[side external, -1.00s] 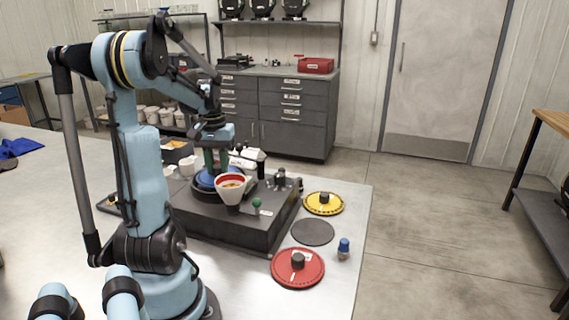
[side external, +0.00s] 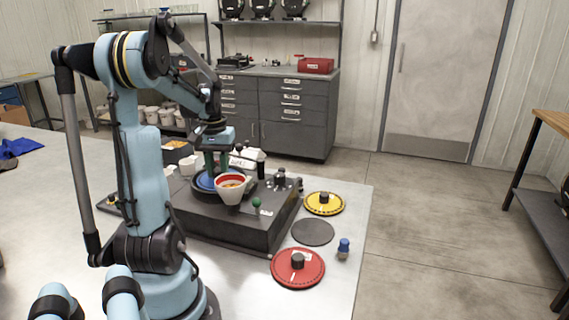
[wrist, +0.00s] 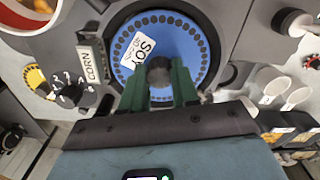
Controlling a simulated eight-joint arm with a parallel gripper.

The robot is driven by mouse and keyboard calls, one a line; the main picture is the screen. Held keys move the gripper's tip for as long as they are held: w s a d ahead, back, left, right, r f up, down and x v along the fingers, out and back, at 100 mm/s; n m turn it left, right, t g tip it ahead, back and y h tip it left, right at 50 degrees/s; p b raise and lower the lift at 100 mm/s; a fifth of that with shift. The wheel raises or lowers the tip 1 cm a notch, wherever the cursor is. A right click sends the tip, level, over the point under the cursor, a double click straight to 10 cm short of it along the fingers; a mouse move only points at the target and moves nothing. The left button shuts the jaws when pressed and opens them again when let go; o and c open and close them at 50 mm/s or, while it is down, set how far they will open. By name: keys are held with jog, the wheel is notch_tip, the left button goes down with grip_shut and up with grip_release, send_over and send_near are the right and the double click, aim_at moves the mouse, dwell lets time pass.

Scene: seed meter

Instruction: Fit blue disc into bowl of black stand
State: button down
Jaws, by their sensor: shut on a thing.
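The blue disc (wrist: 195,45) has a ring of small holes, a SOY label and a dark centre knob (wrist: 159,72). In the wrist view it lies within the round dark bowl (wrist: 117,22) of the black stand (side external: 245,229). Whether it is fully seated is hard to tell. My gripper (wrist: 160,82) has its green fingers shut on the knob from either side. In the side view the disc (side external: 205,181) shows as a blue edge at the bowl, partly hidden by a white cup with a red inside (side external: 230,187).
A yellow disc (side external: 332,208), a red disc (side external: 285,273), a dark round pad (side external: 312,232) and a blue-topped bottle (side external: 343,248) lie right of the stand.

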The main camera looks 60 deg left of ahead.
aim_at(218, 170)
jog(key=shift+f, duration=0.55)
dwell(0.4)
jog(key=c, duration=0.5)
grip_release()
jog(key=shift+r, duration=0.1)
jog(key=shift+r, duration=2.95)
jog(key=w+d+m, duration=0.1)
jog(key=w+d, duration=0.2)
jog(key=w+d+m+t+y, duration=0.1)
jog(key=w+d, duration=0.2)
jog(key=d, duration=0.1)
jog(key=shift+w+d+r+m, duration=0.1)
jog(key=shift+w+r+m, duration=0.1)
jog(key=shift+m, duration=0.2)
jog(key=w+d+m+t, duration=0.1)
jog(key=d+m+t, duration=0.1)
jog(key=d, duration=0.6)
jog(key=w+d+f+m+t, duration=0.1)
jog(key=d+m, duration=0.3)
jog(key=d, duration=0.5)
jog(key=w+d+f+m+t+h, duration=0.1)
jog(key=w+d+m+t, duration=0.2)
jog(key=d, duration=0.5)
jog(key=shift+w+d+f, duration=0.15)
jog(key=shift+d, duration=0.2)
